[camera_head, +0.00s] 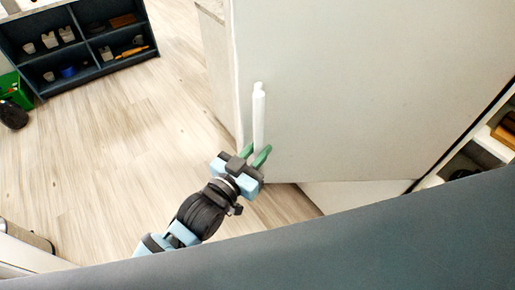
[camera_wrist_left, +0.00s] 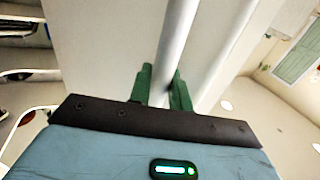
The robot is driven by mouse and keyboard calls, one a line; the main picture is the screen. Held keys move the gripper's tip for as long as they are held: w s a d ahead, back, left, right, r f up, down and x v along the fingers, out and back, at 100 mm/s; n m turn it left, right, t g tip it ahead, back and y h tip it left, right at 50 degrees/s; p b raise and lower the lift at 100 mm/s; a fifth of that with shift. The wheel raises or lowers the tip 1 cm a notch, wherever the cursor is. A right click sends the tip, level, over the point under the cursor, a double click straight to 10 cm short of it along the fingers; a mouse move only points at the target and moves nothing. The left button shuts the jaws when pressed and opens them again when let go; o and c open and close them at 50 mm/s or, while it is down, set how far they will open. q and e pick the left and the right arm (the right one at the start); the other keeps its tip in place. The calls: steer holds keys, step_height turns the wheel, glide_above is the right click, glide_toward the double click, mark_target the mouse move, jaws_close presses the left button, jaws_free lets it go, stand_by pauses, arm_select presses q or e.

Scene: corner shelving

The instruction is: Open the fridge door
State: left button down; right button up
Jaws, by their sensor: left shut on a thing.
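The white fridge door (camera_head: 350,90) fills the upper right of the head view. It stands at an angle, with a pale lower panel (camera_head: 360,194) showing below its bottom edge. Its white upright bar handle (camera_head: 258,112) is near the door's left edge. My left gripper (camera_head: 254,155) is shut on the lower end of the handle. In the left wrist view the handle (camera_wrist_left: 175,40) runs between the green fingers of my left gripper (camera_wrist_left: 163,92). The door's face (camera_wrist_left: 110,40) also shows there. My right gripper is not in view.
A dark low shelf unit (camera_head: 85,75) with small items stands at the far left, beside a green box (camera_head: 15,90). Open shelving (camera_head: 480,150) with items shows past the door's right edge. The wooden floor (camera_head: 110,140) left of the door is clear.

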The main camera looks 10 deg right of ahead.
arm_select(q)
steer(key=shift+s+d+r, duration=0.1)
steer(key=shift+d, duration=0.1)
steer(key=c, duration=1.3)
jaws_free()
steer(key=shift+c, duration=0.2)
steer(key=shift+a, duration=0.1)
steer(key=shift+a, duration=0.15)
steer(key=v, duration=0.5)
steer(key=shift+s+a+b, duration=0.25)
steer(key=shift+s+b, duration=0.05)
steer(key=shift+s, duration=0.05)
steer(key=shift+v, duration=0.8)
